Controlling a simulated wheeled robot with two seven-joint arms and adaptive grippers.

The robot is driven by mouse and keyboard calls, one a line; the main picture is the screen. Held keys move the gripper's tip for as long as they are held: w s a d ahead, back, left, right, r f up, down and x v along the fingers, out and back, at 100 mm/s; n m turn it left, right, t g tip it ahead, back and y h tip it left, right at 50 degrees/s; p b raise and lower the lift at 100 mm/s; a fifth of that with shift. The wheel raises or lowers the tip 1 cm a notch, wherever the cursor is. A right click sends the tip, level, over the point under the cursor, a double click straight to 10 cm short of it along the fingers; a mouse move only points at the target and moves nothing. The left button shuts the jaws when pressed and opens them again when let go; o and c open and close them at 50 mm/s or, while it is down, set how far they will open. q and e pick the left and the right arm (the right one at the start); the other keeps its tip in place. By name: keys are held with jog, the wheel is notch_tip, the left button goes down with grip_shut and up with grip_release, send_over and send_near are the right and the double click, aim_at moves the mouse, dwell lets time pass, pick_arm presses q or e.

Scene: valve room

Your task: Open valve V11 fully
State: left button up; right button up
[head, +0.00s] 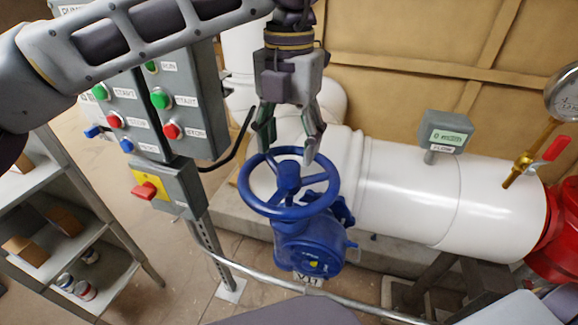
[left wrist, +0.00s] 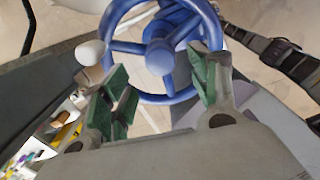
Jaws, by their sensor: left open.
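Valve V11 has a blue handwheel (head: 284,213) with spokes and a hub, on a blue body (head: 310,253) with a partly hidden tag below that seems to read V11 (head: 309,280). My left gripper (head: 287,150) points down at the far side of the wheel, its fingers open and spread at the far rim. In the left wrist view the open fingers (left wrist: 158,92) show green pads, with the wheel's rim (left wrist: 112,22) passing between or just beyond them. I cannot tell whether they touch it. My right gripper is not in view.
A white pipe (head: 400,195) runs behind the valve, with a flow display (head: 446,132) and a gauge (head: 566,95). Button boxes (head: 190,100) and a red switch on yellow (head: 145,190) stand left. A metal rail (head: 350,304) crosses in front. A shelf (head: 75,255) is at left.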

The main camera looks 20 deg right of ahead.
aim_at(289, 165)
pick_arm(q)
jog(key=m+p, duration=0.1)
jog(key=m, duration=0.4)
dwell(0.4)
jog(key=shift+m, duration=0.5)
jog(key=shift+m+p, duration=0.55)
jog(key=shift+m, duration=1.65)
jog(key=shift+f, duration=0.15)
jog(key=shift+f+b, duration=2.3)
jog(key=shift+f, duration=0.65)
jog(key=shift+s+f, duration=0.1)
jog(key=shift+f, duration=0.1)
